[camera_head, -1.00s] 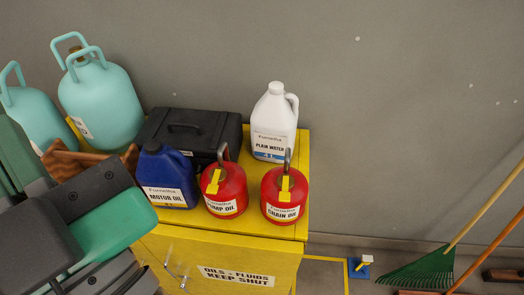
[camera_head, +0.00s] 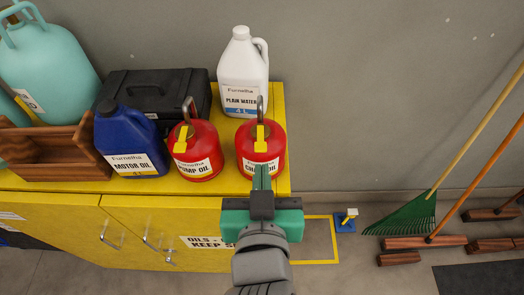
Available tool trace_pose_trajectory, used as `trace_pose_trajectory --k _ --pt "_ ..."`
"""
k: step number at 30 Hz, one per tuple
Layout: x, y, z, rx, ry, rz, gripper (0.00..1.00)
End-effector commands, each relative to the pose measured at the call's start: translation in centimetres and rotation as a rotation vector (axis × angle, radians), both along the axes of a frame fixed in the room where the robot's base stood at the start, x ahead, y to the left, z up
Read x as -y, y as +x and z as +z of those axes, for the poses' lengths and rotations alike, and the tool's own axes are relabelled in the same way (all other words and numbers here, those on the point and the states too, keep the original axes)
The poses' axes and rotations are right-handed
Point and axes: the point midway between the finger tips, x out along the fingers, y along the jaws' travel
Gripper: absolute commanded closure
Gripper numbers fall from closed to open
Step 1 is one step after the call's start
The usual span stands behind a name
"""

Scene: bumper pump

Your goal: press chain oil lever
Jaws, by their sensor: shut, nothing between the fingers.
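The chain oil can (camera_head: 273,146) is a red round can with a dark curved spout and a yellow lever (camera_head: 261,136) on its front. It stands upright near the right end of the yellow cabinet top (camera_head: 222,190). My gripper (camera_head: 262,170) is shut and empty, in front of the can and over the lower part of its label in the picture. Its fingertips show below the lever. I cannot tell whether they touch the can.
A similar red pump oil can (camera_head: 203,142) stands just left. Further left are a blue motor oil jug (camera_head: 125,135) and a wooden carrier (camera_head: 60,155). A black case (camera_head: 150,97) and a white water jug (camera_head: 242,65) stand behind. Brooms and a rake (camera_head: 408,217) lean at right.

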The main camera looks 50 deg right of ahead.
Motion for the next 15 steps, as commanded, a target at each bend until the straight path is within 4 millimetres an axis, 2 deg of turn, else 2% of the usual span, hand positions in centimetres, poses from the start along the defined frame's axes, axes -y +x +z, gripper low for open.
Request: trace_pose_trajectory --k 8,11,12,15 --pt "0.6 0.7 -0.5 0.002 0.000 0.002 1.00" --pt "1.9 1.9 -1.3 0.005 -0.001 0.000 1.00" --pt "2.5 2.4 -0.8 0.000 0.000 0.000 1.00" --pt "4.1 4.0 -1.2 -0.001 0.000 0.001 1.00"
